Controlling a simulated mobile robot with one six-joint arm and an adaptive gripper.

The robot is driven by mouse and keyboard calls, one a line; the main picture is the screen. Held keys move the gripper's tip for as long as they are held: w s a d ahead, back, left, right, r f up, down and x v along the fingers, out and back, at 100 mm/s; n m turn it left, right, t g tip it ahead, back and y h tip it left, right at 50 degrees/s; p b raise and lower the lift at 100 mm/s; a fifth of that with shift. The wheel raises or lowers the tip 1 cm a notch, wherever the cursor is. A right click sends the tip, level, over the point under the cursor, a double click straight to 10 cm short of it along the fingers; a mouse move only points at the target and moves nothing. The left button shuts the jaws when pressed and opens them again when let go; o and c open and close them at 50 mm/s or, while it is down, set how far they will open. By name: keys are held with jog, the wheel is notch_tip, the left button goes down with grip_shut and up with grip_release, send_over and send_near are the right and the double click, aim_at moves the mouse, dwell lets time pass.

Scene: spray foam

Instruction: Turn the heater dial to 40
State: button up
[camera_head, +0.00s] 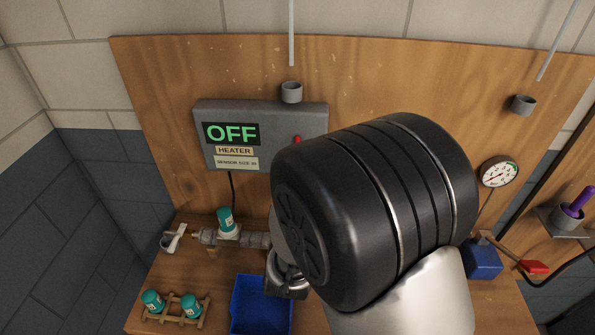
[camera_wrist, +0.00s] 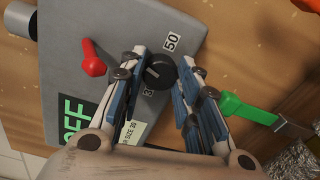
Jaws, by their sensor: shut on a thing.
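The heater box (camera_head: 310,116) is a grey panel on the wooden board, with a green "OFF" display (camera_head: 231,133) and a "HEATER" label. In the wrist view, the black round dial (camera_wrist: 158,74) sits on the grey panel (camera_wrist: 75,28) between my fingertips. A "50" label (camera_wrist: 171,42) is beside it, and another label starting with "3" is partly covered by a finger. The dial's pointer mark is too small to read surely. My gripper (camera_wrist: 164,66) is shut on the dial. In the head view my arm hides the dial and the gripper.
A red switch (camera_wrist: 93,58) stands out of the panel near my left finger; it also shows in the head view (camera_head: 297,140). A green lever (camera_wrist: 245,108) lies right of my fingers. A blue bin (camera_head: 262,305), teal-capped bottles (camera_head: 191,305) and a pipe are below.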

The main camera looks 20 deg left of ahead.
jog(key=shift+r+n+p, duration=0.1)
jog(key=shift+n+p, duration=0.65)
jog(key=shift+n, duration=0.75)
jog(key=o, duration=1.1)
jog(key=shift+c, duration=0.2)
jog(key=v, duration=0.7)
jog(key=shift+s, duration=0.25)
jog(key=shift+w, duration=0.1)
